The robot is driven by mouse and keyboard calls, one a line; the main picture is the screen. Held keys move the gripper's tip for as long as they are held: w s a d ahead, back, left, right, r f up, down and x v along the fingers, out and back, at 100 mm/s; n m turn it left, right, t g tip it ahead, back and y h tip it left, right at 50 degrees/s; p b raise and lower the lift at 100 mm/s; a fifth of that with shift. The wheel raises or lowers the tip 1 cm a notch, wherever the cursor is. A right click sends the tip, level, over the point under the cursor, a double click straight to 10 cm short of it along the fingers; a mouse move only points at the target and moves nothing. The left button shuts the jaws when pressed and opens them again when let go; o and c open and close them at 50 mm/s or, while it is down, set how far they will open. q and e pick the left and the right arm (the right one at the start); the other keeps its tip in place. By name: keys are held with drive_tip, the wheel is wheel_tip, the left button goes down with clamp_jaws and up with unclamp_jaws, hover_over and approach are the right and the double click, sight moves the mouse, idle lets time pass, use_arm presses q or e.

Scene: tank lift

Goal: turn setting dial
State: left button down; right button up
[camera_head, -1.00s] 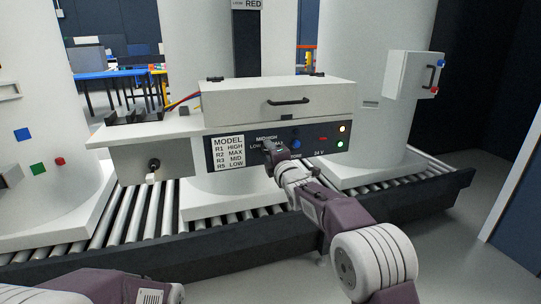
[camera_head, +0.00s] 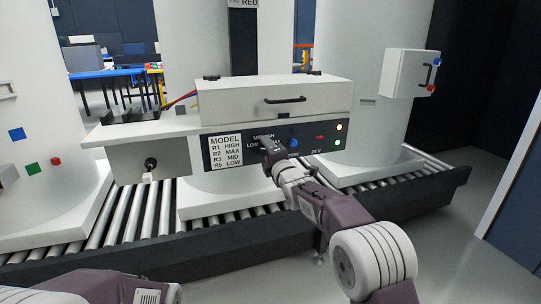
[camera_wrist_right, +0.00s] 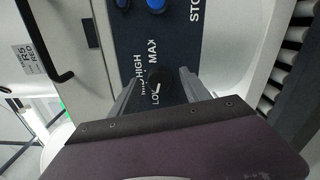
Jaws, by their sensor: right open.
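The setting dial (camera_wrist_right: 158,79) is a small black knob with a white pointer mark on the dark control panel (camera_head: 310,153). LOW, HIGH and MAX labels surround it. The pointer seems to aim toward the LOW side, but the exact setting is unclear. My right gripper (camera_head: 268,148) is at the panel and hides the dial in the head view. In the right wrist view its two fingers are open, one on each side of the dial. I cannot tell whether they touch it. My left gripper is out of view; only part of the left arm shows at lower left.
A blue button (camera_head: 293,142) and a red switch (camera_head: 320,136) sit right of the dial. A white MODEL label (camera_head: 225,153) is on the left. A lidded box with a black handle (camera_head: 285,100) is above the panel. A roller conveyor (camera_head: 130,212) runs below.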

drive_tip(key=v, duration=0.8)
drive_tip(key=shift+s, duration=0.35)
drive_tip(key=shift+d+r, duration=0.1)
